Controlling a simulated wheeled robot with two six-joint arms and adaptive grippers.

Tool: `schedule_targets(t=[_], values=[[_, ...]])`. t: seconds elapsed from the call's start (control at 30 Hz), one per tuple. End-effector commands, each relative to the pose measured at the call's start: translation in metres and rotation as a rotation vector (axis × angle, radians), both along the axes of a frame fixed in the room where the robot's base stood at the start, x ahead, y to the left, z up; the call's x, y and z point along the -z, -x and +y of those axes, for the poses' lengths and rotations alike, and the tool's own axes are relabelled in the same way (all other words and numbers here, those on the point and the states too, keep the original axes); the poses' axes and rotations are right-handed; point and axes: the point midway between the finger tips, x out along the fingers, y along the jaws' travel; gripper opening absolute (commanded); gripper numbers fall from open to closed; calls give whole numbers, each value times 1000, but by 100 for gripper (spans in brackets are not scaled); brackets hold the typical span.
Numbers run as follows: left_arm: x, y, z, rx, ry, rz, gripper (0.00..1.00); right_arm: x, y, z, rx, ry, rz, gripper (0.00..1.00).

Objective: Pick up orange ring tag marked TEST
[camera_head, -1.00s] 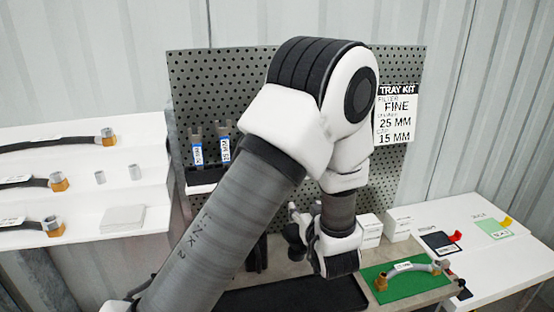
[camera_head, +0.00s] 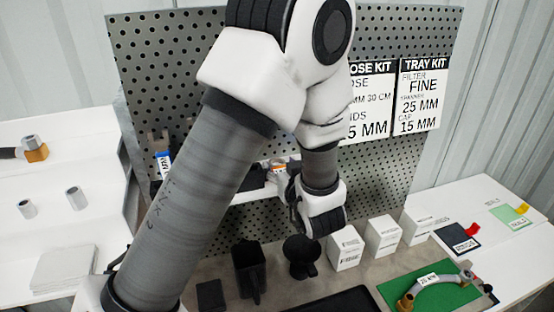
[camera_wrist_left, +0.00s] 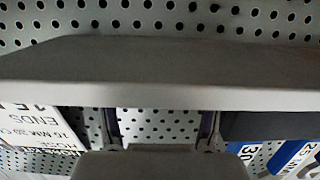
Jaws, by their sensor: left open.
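A small orange patch (camera_head: 281,169) shows at the shelf on the pegboard, just behind my left wrist in the head view. It may be the ring tag, but its shape and marking cannot be read. My left gripper (camera_head: 292,190) is at the shelf, mostly hidden by my own wrist. In the left wrist view its two open fingers (camera_wrist_left: 161,128) stand apart with only pegboard visible between them. No orange tag shows in that view. A grey shelf-like slab (camera_wrist_left: 160,75) spans that picture close to the fingers. My right gripper is not in view.
Blue labels (camera_wrist_left: 288,157) and a kit card (camera_wrist_left: 38,128) flank the fingers. Below the shelf stand black holders (camera_head: 248,270) and several white boxes (camera_head: 346,248). A hose lies on a green mat (camera_head: 455,295).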

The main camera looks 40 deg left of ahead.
Motion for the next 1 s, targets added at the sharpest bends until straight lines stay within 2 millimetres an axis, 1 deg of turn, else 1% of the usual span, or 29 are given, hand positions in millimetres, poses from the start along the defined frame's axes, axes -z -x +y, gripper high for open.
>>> schedule_targets(t=[0.03, 0.17, 0.2, 0.27, 0.3, 0.33, 0.7, 1.0], values=[[4, 1, 0, -2, 9, 7, 56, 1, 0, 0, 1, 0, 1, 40], [5, 2, 0, -1, 11, 9, 56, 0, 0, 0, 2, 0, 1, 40], [5, 1, 0, -1, 11, 9, 48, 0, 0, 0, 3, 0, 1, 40], [5, 1, 0, -1, 10, 9, 27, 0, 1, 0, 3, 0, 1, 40], [4, 1, 0, -2, 10, 8, 13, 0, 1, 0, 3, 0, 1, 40], [4, 1, 0, -2, 10, 8, 7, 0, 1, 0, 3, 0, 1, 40], [2, 1, 0, -2, 10, 8, 7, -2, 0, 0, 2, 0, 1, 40], [-19, -8, 1, 6, 9, 4, 7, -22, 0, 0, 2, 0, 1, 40]])
